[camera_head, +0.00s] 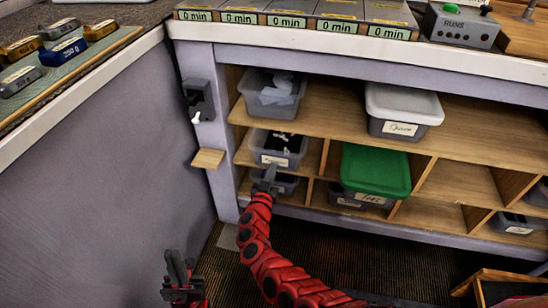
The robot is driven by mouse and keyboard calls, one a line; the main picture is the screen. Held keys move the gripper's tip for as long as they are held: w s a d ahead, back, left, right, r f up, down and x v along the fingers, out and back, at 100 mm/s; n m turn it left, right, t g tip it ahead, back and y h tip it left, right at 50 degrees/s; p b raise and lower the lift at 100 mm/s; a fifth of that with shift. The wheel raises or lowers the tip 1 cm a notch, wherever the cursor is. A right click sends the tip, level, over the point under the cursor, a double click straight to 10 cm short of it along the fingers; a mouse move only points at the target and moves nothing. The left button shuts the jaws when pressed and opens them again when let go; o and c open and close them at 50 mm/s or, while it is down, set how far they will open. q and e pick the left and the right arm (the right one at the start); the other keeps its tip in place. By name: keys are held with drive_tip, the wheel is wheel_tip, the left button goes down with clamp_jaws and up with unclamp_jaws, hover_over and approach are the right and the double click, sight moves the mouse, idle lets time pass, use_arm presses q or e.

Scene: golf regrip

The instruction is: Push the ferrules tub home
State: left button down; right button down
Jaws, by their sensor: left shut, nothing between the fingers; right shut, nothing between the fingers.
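A grey tub (290,160) with black and white contents sits in the middle shelf row on the left. Its white label is too small to read for sure, so I cannot tell whether it is the ferrules tub. Another grey tub (288,187) sits just below it, partly hidden by my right gripper. My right gripper (270,174) is shut and empty, in front of these two tubs; I cannot tell whether it touches either. My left gripper (177,262) is shut and empty, low in front of the grey side panel, apart from the tubs.
A clear tub (273,100) stands on the top shelf, with a white-lidded tub (403,108) to its right. A green-lidded tub (376,170) sits lower right. A small wooden ledge (208,158) juts out left of the shelves. A wooden box (500,285) stands at bottom right.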

drive_tip(key=p+v, duration=0.6)
drive_tip(key=v, duration=0.1)
drive_tip(key=shift+s, duration=0.25)
idle(1.1)
drive_tip(key=shift+r, duration=0.1)
